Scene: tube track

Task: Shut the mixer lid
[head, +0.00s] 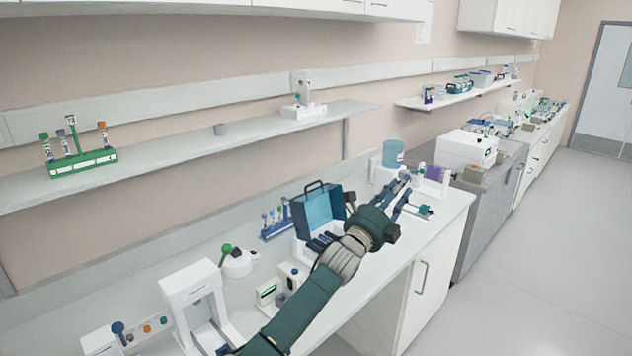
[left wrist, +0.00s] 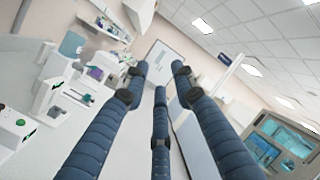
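The mixer is a low white unit with dark blue rollers (head: 322,242), on the bench in the head view. Its translucent blue lid (head: 318,211) stands raised at the back, with a dark handle on top. My left arm passes in front of the mixer's right side and hides part of it. My left gripper (head: 403,194) is beyond the mixer to the right, above the bench, with its fingers spread and nothing between them. In the left wrist view its blue fingers (left wrist: 158,82) are apart and empty. I cannot make out the mixer there. My right gripper is not in view.
A blue-topped jug (head: 393,152) and a purple rack (head: 434,173) stand near the left gripper. A tube rack (head: 274,224), a round white device (head: 238,262) and a white frame-like device (head: 192,292) stand left of the mixer. A shelf (head: 215,140) runs above.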

